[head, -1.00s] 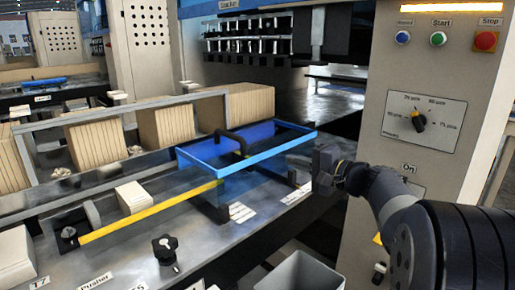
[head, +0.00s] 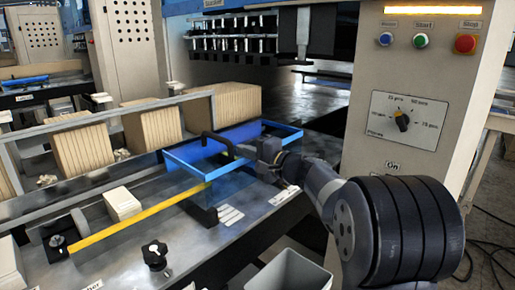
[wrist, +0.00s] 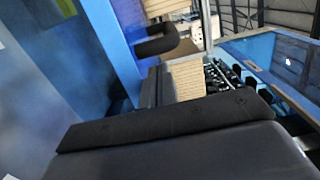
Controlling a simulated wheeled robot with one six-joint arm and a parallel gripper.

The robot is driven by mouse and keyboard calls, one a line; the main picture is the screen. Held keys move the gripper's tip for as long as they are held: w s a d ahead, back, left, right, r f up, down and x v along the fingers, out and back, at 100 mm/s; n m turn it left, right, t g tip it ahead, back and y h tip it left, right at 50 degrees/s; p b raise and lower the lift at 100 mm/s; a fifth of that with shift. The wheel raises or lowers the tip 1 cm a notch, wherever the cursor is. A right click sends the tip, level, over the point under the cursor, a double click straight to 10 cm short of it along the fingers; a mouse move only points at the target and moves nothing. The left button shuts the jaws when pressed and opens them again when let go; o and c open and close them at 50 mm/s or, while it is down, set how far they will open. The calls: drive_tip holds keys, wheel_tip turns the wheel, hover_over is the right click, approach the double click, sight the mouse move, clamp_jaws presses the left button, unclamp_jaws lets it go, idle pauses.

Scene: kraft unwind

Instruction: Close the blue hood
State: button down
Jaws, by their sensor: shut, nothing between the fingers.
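The blue hood (head: 186,175) is a see-through box with a bright blue rim, over the machine bed in the middle of the head view. A black bar handle (head: 217,142) stands up from it. My gripper (head: 246,152) is at the hood's right side, close to the handle, with its fingers together and empty. In the wrist view the blue hood (wrist: 112,45) fills the left, and the black handle (wrist: 157,42) is just beyond my dark fingers (wrist: 162,90). Whether the fingers touch the handle or hood is unclear. My arm hides part of the hood's right side.
Brown card stacks (head: 222,108) stand behind a grey rail (head: 120,112). A yellow bar (head: 140,220) runs to the hood's front. The control cabinet (head: 420,95) stands at right, and a grey bin (head: 290,272) is below in front. A black knob (head: 154,252) is on the near bed.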

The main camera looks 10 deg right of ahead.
drive_tip(key=shift+s+a, duration=0.15)
drive_tip(key=shift+a, duration=0.15)
